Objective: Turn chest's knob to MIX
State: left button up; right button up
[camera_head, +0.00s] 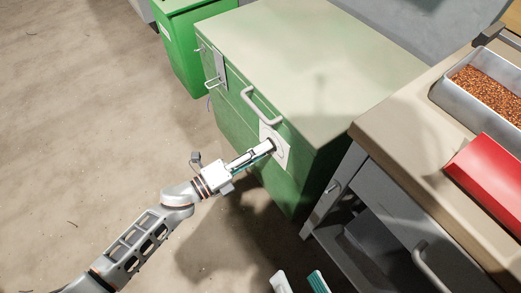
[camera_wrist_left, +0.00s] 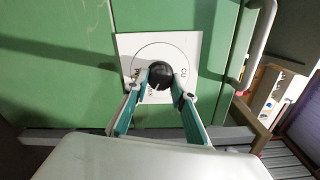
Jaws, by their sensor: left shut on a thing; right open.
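The green chest (camera_head: 241,120) stands in the upper middle of the head view, with a pale top. A white dial plate (camera_head: 281,152) is on its front, below a handle. In the left wrist view the plate (camera_wrist_left: 193,44) carries a ring and lettering, partly hidden by my fingers. The black knob (camera_wrist_left: 160,72) is at its centre. My left gripper (camera_head: 270,147) is shut on the knob, with one finger on each side of it (camera_wrist_left: 160,84). Which mark the knob points at cannot be told. My right gripper (camera_head: 299,282) is open at the bottom edge of the head view, apart from the chest.
A bench (camera_head: 391,126) stands right of the chest, with a metal tray (camera_head: 456,103) of copper-coloured granules and a red object (camera_head: 490,168) on it. A smaller green bin (camera_head: 178,45) is behind left. The chest's handle (camera_head: 259,106) juts out above the dial. Floor at left is mostly clear.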

dwell(0.5)
pick_arm(q)
jog(key=o, duration=1.1)
jog(key=v, duration=1.2)
jog(key=shift+a, duration=0.1)
